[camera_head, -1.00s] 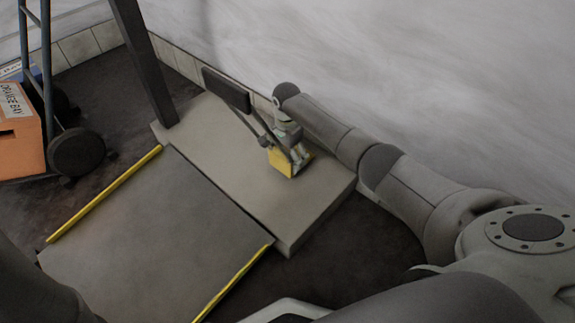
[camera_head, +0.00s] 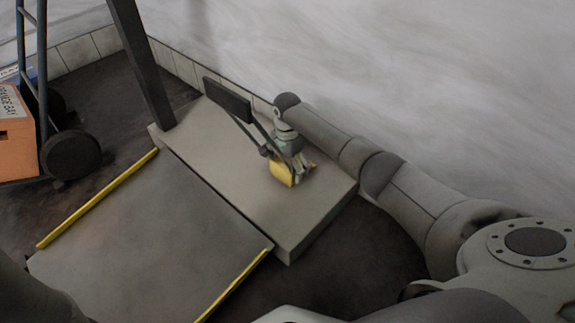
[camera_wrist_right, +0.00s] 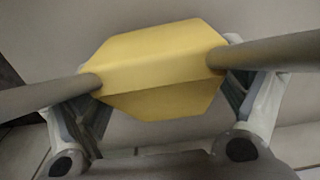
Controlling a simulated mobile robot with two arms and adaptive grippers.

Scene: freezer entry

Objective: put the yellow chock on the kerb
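The yellow chock (camera_head: 282,174) is at my right gripper (camera_head: 297,168), low over or on the grey raised slab that looks like the kerb (camera_head: 225,160). I cannot tell whether its underside touches the slab. In the right wrist view the chock (camera_wrist_right: 155,70) is a faceted yellow block between the two fingers of the right gripper (camera_wrist_right: 160,85), which looks shut on it. My left gripper is not in view; only a dark part of that arm shows at the lower left.
A grey ramp (camera_head: 140,235) with yellow edge strips adjoins the slab. A dark post (camera_head: 143,65) stands at the slab's far left corner. A dark panel (camera_head: 228,99) on thin bars is close to the gripper. An orange box (camera_head: 15,140) sits on a wheeled trolley (camera_head: 70,155) at left.

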